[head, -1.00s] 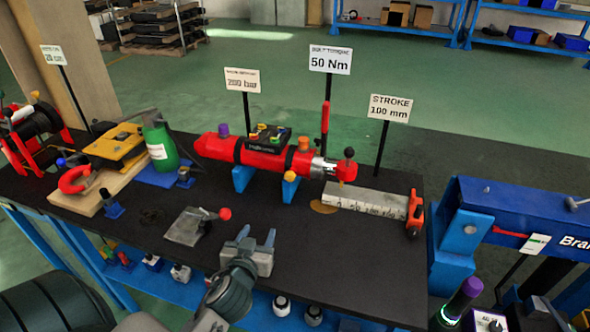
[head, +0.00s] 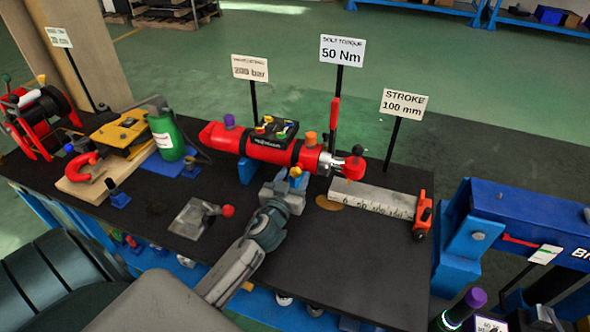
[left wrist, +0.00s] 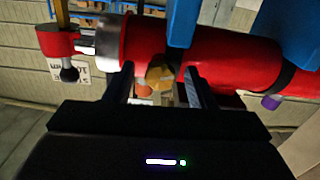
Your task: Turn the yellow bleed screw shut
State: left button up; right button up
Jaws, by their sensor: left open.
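The yellow bleed screw (head: 295,172) sits low on the front side of a red cylinder (head: 270,150), near its right end. In the left wrist view the yellow screw (left wrist: 159,74) shows as a faceted knob against the red body. My left gripper (head: 288,180) is open, right in front of the screw in the head view. In the left wrist view its two fingers (left wrist: 160,84) point at the cylinder, one on each side of the screw, with visible gaps. I cannot tell how far the tips reach along the screw. My right gripper is not in view.
The cylinder rests on blue supports (head: 247,172) on a black table (head: 330,260). A red-handled lever (head: 334,120) stands behind it. A steel scale block (head: 375,199) lies to the right. A grey plate with a red-knobbed lever (head: 195,218) lies left of my forearm.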

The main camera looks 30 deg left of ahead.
pick_arm(q)
jog(key=shift+w+a, duration=0.15)
jog(key=shift+w, duration=0.5)
jog(key=c, duration=1)
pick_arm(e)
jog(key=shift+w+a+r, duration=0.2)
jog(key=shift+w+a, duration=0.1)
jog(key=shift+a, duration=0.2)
